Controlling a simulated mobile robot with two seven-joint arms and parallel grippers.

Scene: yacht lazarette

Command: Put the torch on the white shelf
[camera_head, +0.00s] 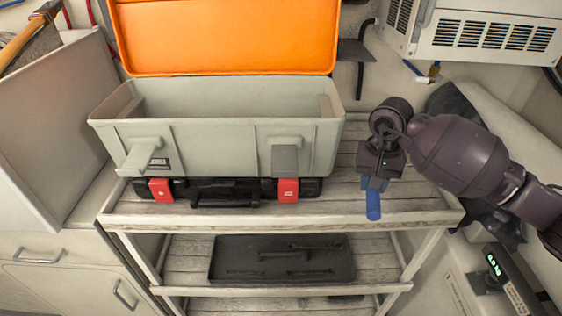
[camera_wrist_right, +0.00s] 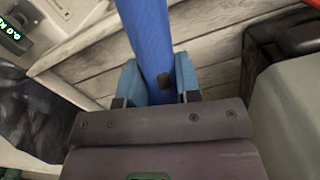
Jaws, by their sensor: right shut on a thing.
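The torch (camera_head: 373,207) is a blue cylinder, which also shows in the right wrist view (camera_wrist_right: 147,38). My right gripper (camera_head: 375,184) is shut on it, with a blue finger on either side of it in the right wrist view (camera_wrist_right: 158,82). In the head view the torch points down toward the front, over the right end of the top board. The white-framed shelf unit (camera_head: 410,200) has weathered plank boards. I cannot tell whether the torch touches the board. My left gripper is not in view.
An open grey toolbox (camera_head: 220,135) with an orange lid (camera_head: 225,35) stands on a black case (camera_head: 225,190) with red latches on the top board. A dark tray (camera_head: 280,260) with tools lies on the lower board. A device with a green display (camera_head: 497,265) is at right.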

